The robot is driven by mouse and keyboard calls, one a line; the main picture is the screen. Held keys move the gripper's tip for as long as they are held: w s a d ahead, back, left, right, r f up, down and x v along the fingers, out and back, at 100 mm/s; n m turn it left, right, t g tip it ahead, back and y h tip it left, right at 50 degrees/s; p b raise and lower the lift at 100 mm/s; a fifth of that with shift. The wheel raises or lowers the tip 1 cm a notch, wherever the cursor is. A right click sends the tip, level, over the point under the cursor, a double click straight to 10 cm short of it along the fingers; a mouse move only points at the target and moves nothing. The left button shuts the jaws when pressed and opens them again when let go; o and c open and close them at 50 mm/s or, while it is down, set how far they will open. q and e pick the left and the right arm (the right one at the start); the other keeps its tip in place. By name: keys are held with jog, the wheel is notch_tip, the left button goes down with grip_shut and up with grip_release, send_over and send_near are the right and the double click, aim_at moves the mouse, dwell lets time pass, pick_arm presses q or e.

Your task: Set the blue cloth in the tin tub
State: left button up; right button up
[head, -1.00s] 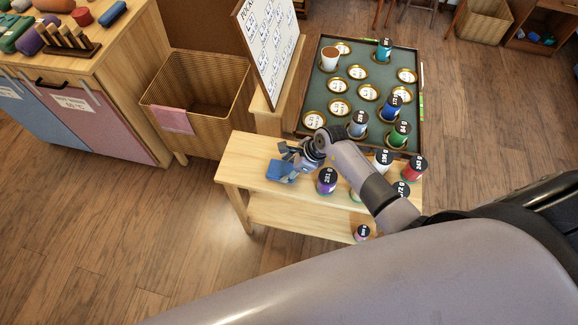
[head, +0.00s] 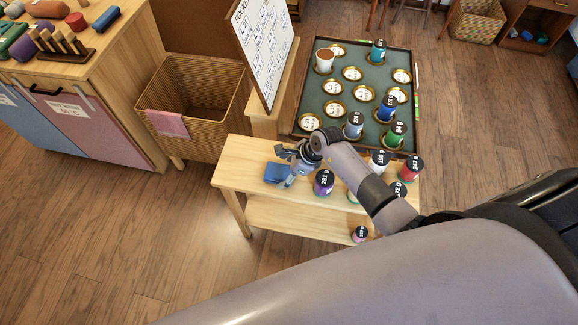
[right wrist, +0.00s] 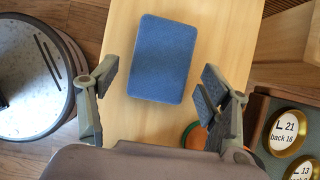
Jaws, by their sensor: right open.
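The blue cloth (head: 277,173) lies as a flat folded rectangle on the top of the wooden bench. It shows whole in the right wrist view (right wrist: 163,50). My right gripper (head: 287,167) is just above the bench beside the cloth. In the right wrist view my right gripper (right wrist: 160,82) is open and empty, one finger towards each side of the cloth, and no contact shows. No tin tub is recognisable in these views. My left gripper is out of view.
A purple-sided jar (head: 323,183) stands on the bench close to the gripper, with more jars to its right. A dark tray (head: 349,60) with labelled round spots lies behind. A wicker hamper (head: 192,95) with a pink cloth (head: 167,123) stands behind left.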

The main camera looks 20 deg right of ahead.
jog(key=v, duration=1.2)
jog(key=shift+d+r, duration=0.1)
